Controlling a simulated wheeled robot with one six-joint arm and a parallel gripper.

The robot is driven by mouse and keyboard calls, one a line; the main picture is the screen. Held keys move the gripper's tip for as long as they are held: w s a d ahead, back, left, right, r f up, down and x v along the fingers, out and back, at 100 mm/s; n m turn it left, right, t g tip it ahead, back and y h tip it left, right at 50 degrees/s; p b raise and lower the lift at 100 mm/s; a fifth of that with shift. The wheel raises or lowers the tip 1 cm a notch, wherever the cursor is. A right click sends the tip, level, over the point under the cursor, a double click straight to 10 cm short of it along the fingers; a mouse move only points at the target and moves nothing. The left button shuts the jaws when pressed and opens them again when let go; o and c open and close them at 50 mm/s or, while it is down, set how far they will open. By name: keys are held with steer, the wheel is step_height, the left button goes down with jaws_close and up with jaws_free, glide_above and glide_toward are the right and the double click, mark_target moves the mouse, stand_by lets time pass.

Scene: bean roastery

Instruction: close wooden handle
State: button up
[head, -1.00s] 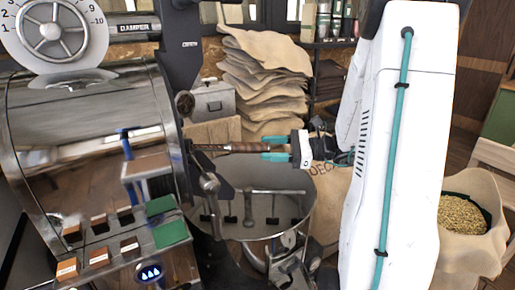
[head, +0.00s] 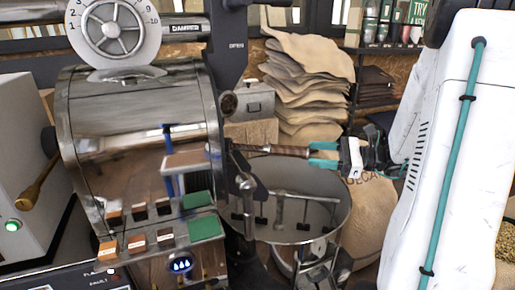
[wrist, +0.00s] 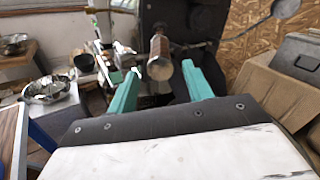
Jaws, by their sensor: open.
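The wooden handle (head: 287,151) is a brown grip on a metal rod. It sticks out sideways from the front of the roaster drum (head: 140,125), above the round cooling tray (head: 335,225). My gripper (head: 323,155) is at the handle's free end, with its teal fingers apart. In the wrist view the handle's round end (wrist: 160,68) shows between the fingers of my gripper (wrist: 158,75), with a gap visible on each side. The far end of the rod, where it meets the roaster, is hard to make out.
A stack of sacks (head: 308,85) and a metal box (head: 250,100) stand behind the handle. A full sack (head: 372,215) stands right of the cooling tray. A second wooden handle (head: 38,185) shows on a grey machine at far left.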

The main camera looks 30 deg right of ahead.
steer(key=c, duration=0.3)
steer(key=shift+m+t+h, duration=0.6)
steer(key=shift+m+t, duration=0.1)
steer(key=s+d, duration=0.1)
steer(key=d, duration=0.1)
steer(key=s+d, duration=0.1)
steer(key=d, duration=0.1)
steer(key=s+d, duration=0.1)
steer(key=d, duration=0.1)
steer(key=shift+s+d+f, duration=0.2)
steer(key=shift+f, duration=0.15)
jaws_close()
steer(key=s+d+m+g+y, duration=0.1)
steer(key=s+d+m, duration=0.1)
steer(key=s+d, duration=0.25)
steer(key=s+x, duration=0.1)
steer(key=x, duration=1.2)
steer(key=shift+a+r, duration=0.3)
steer(key=shift+a, duration=0.2)
steer(key=shift+w, duration=0.25)
